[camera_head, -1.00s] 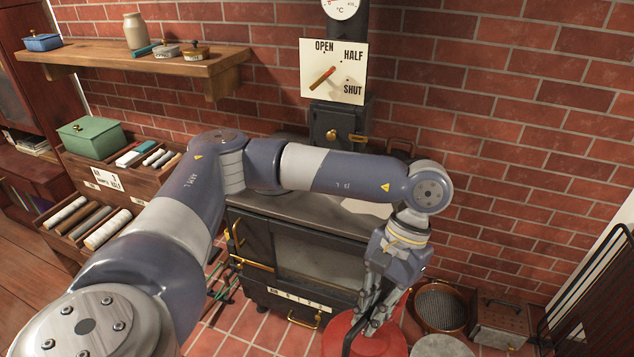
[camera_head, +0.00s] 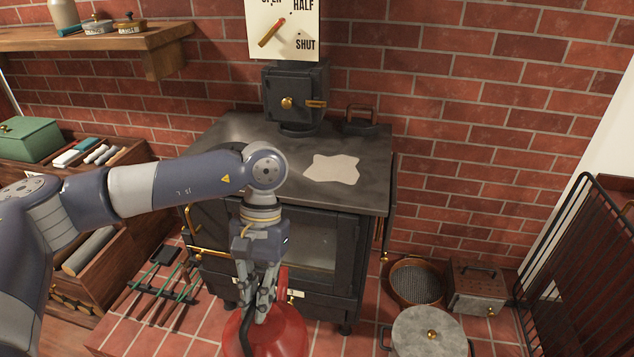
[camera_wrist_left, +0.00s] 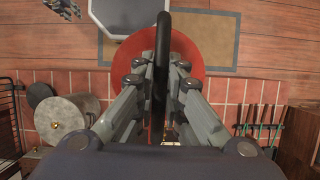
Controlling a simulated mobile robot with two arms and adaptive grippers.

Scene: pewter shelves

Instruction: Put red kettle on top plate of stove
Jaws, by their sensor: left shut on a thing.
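The red kettle (camera_head: 288,335) is at the bottom of the head view, in front of the stove and below its top, partly cut off by the frame edge. My left gripper (camera_head: 262,305) is shut on its black handle. In the left wrist view the handle (camera_wrist_left: 161,60) stands between the fingers, with the red body (camera_wrist_left: 190,52) beyond. The dark stove's top plate (camera_head: 365,195) is flat, with a pale irregular patch (camera_head: 332,169) on it. A grey jointed part at the wrist view's top left (camera_wrist_left: 62,8) may be my right gripper; its jaws are unclear.
A black-handled item (camera_head: 360,120) stands at the plate's back right, beside the flue box (camera_head: 295,92). A lidded grey pot (camera_head: 428,335), a round sieve (camera_head: 416,283) and a metal box (camera_head: 478,288) stand on the floor right. Fire tools (camera_head: 165,280) lie left. The plate's front is clear.

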